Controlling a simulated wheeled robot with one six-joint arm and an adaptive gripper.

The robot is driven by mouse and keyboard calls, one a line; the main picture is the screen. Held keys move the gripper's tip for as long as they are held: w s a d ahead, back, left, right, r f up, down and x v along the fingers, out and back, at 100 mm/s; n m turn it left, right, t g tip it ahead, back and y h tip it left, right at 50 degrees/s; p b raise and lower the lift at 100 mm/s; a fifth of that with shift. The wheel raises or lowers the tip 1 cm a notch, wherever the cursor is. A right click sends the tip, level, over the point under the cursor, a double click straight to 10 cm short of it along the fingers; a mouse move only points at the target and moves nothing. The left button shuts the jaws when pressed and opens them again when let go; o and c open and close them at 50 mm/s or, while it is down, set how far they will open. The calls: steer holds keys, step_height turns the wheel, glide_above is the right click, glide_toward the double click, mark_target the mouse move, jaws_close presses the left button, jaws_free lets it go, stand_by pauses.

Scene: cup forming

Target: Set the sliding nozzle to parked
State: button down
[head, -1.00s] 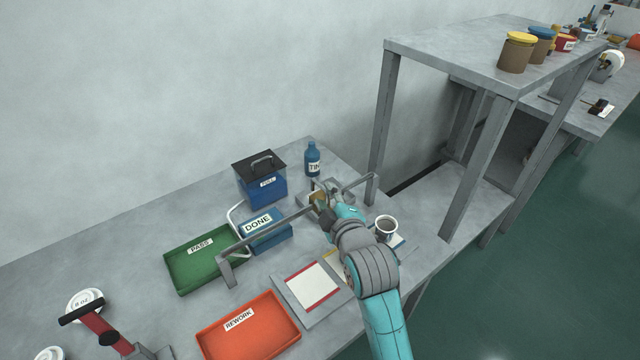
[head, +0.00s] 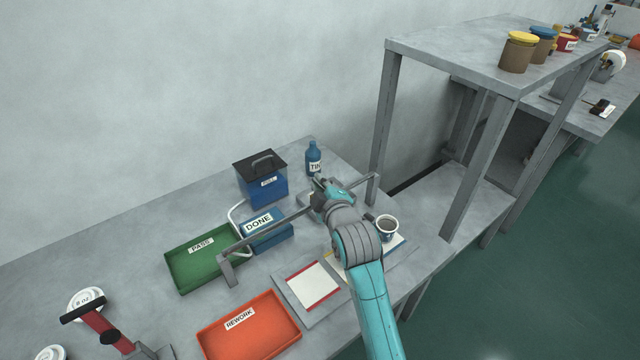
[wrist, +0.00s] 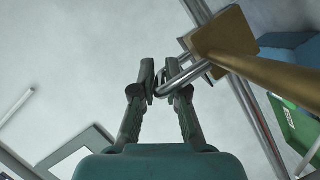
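The sliding nozzle's brass-coloured block (wrist: 224,42) sits on the metal rail at the upper right of the wrist view. A bent metal handle (wrist: 188,76) sticks out from it toward my gripper (wrist: 162,76). My fingers are close together, with the handle's end bar between the fingertips, and look shut on it. In the head view my gripper (head: 320,188) is at the rail's far part, and my wrist hides most of the nozzle. The grey rail (head: 268,233) spans the bench on end posts. No parked mark is readable.
Near the rail are a blue DONE box (head: 265,236), a green PASS tray (head: 185,272), a lidded blue box (head: 262,187) and a blue bottle (head: 313,160). An orange REWORK tray (head: 248,330) lies in front. A dark-filled cup (head: 387,228) stands right of my arm.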

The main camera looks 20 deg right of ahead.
steer(key=s+a, duration=0.2)
steer(key=a, duration=0.5)
steer(key=s+a, duration=0.2)
steer(key=a, duration=0.6)
steer(key=s+a, duration=0.3)
steer(key=a, duration=0.4)
steer(key=shift+s+a, duration=0.1)
steer(key=shift+a, duration=0.15)
steer(key=c, duration=1.2)
jaws_free()
steer(key=v, duration=1.2)
